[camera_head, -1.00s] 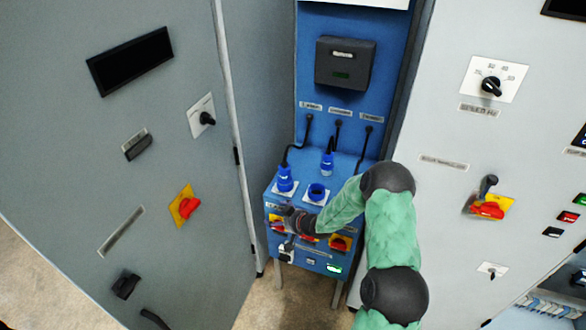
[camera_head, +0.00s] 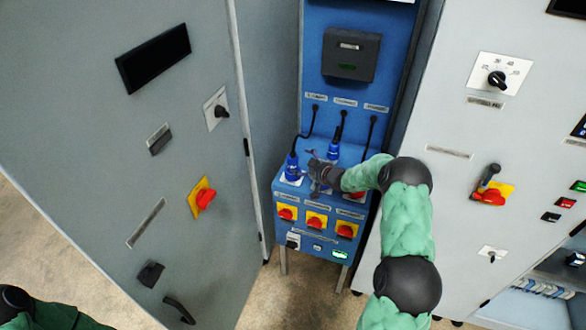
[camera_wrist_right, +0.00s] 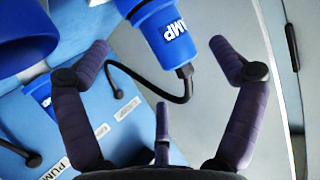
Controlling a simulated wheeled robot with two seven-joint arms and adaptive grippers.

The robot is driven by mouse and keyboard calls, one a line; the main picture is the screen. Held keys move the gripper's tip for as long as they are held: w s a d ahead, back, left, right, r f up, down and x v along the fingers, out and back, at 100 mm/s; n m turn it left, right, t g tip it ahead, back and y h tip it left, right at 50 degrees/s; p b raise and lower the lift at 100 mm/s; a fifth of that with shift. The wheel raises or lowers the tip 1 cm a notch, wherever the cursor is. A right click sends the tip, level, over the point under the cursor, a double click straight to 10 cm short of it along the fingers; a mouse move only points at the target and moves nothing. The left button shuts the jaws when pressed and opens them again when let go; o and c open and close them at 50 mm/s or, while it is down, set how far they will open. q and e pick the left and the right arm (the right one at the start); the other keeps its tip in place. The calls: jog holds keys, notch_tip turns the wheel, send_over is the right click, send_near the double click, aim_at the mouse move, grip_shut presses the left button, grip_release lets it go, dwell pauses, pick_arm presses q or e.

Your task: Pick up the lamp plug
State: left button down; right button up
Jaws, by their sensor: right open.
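The blue cabinet has blue plugs on black cables; I cannot read which one is the lamp plug. One plug (camera_head: 292,168) stands at the left of the ledge, another (camera_head: 334,149) in the middle. A third cable (camera_head: 370,140) runs down at the right, its end hidden by my arm. My right gripper (camera_head: 312,172) is open, between and in front of the left and middle plugs. In the right wrist view, a blue plug marked PUMP (camera_wrist_right: 160,28) lies beyond the open fingers (camera_wrist_right: 160,45); nothing is held. My left gripper is out of view.
Below the ledge are red-and-yellow switches (camera_head: 316,221). Grey cabinets stand close on the left (camera_head: 90,130) and right (camera_head: 450,120). In the wrist view, a large blue part (camera_wrist_right: 25,40) fills the upper left, and a cable (camera_wrist_right: 140,82) curves behind the fingers.

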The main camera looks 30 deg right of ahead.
aim_at(298, 170)
jog(key=x, duration=0.4)
jog(key=shift+a+f, duration=0.1)
jog(key=shift+f, duration=0.05)
jog(key=c, duration=1.5)
jog(key=shift+o, duration=0.2)
